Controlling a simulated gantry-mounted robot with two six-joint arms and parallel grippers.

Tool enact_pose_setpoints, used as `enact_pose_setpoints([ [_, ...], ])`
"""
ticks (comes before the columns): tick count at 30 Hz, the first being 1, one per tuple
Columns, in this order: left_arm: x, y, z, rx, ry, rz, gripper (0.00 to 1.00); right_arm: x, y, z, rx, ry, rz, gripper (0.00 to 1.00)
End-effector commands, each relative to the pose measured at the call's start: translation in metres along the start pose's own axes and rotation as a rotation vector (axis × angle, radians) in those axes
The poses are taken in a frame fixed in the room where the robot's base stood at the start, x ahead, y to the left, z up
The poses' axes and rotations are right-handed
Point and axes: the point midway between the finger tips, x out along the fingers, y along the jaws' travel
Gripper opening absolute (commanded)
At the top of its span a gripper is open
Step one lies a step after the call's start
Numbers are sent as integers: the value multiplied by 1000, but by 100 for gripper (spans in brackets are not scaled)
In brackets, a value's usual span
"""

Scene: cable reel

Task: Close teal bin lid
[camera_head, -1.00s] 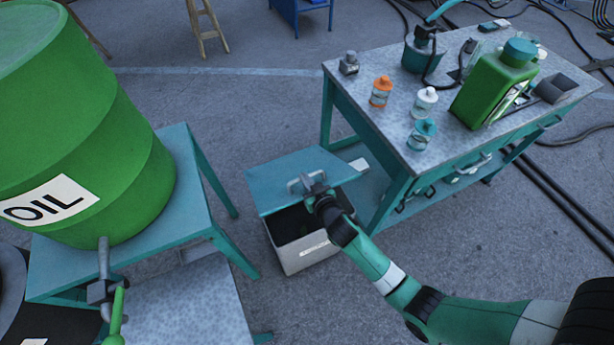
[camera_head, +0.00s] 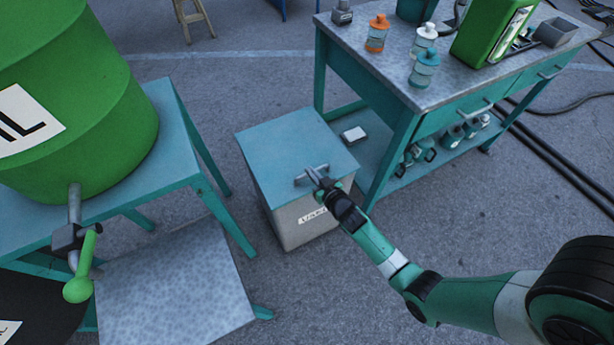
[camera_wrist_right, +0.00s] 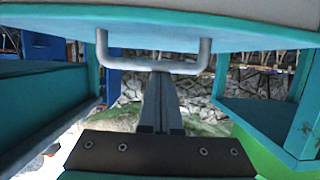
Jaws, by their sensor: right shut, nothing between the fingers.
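The teal bin lid (camera_head: 285,148) lies flat over the top of the grey bin (camera_head: 290,228) on the floor, and no opening shows between them. Its U-shaped metal handle (camera_head: 304,179) is near the front right edge, and the handle (camera_wrist_right: 155,66) spans the upper middle of the right wrist view. My right gripper (camera_head: 316,176) is at the handle with its fingers shut and nothing between them. In the wrist view the shut fingers (camera_wrist_right: 161,90) reach up to the handle bar; contact is hard to tell. My left gripper is not in view.
A teal workbench (camera_head: 400,75) with bottles and a green canister (camera_head: 492,32) stands close to the bin's right. A green oil drum (camera_head: 75,110) on a teal stand (camera_head: 180,135) is at the left. A low grey-topped table (camera_head: 175,290) is at the front left.

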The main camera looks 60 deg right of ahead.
Motion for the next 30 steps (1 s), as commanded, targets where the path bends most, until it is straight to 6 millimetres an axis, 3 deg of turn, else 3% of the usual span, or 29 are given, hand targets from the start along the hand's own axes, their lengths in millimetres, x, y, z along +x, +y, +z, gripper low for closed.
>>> enact_pose_setpoints([
  [1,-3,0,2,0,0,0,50,-2,5,29,0,-62,13,0],
  [14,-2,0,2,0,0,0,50,-3,4,29,0,-61,12,0],
  [20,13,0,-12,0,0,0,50,-10,2,-1,-1,-41,5,0],
  [24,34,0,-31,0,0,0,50,-19,-3,-43,-2,-2,-8,0],
  [26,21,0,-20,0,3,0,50,-27,-2,-14,-5,-6,-9,0],
  [30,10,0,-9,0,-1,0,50,-51,-2,15,-5,-1,-10,0],
])
